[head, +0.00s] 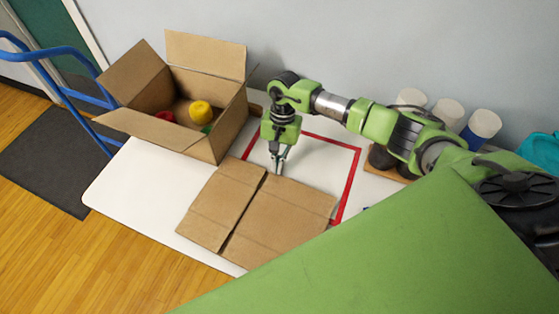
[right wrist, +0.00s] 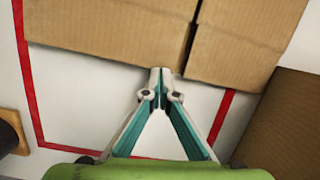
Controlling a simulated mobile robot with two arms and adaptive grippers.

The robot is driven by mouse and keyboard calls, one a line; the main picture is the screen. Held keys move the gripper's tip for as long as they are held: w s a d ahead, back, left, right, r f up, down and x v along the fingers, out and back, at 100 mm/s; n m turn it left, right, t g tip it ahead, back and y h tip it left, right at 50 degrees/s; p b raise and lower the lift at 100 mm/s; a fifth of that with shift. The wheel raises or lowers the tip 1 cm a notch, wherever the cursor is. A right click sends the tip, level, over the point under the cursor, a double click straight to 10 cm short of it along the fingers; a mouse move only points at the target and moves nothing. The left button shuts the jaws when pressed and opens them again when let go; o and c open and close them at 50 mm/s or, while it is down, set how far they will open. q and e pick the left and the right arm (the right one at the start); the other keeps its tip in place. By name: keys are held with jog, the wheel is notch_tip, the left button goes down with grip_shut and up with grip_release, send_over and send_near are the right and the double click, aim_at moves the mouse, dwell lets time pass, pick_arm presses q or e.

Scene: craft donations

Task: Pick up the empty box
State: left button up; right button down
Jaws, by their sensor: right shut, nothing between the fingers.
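My right gripper (head: 278,168) points down at the box's far edge, close to the seam. Its fingertips (right wrist: 160,76) are together with nothing between them; I cannot tell whether they touch the cardboard. My left gripper is not in view.
An open cardboard box (head: 190,142) holding red, yellow and green items stands at the back left. White-topped containers (head: 447,111) stand at the back right beside the wall. A blue cart handle (head: 60,70) is at the left. The white table's (head: 130,190) left part is clear.

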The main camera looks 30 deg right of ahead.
aim_at(273, 186)
jog(key=s+a, duration=0.1)
jog(key=s, duration=0.1)
jog(key=s+a, duration=0.1)
jog(key=a, duration=0.1)
jog(key=shift+s+a, duration=0.2)
jog(key=shift+s, duration=0.2)
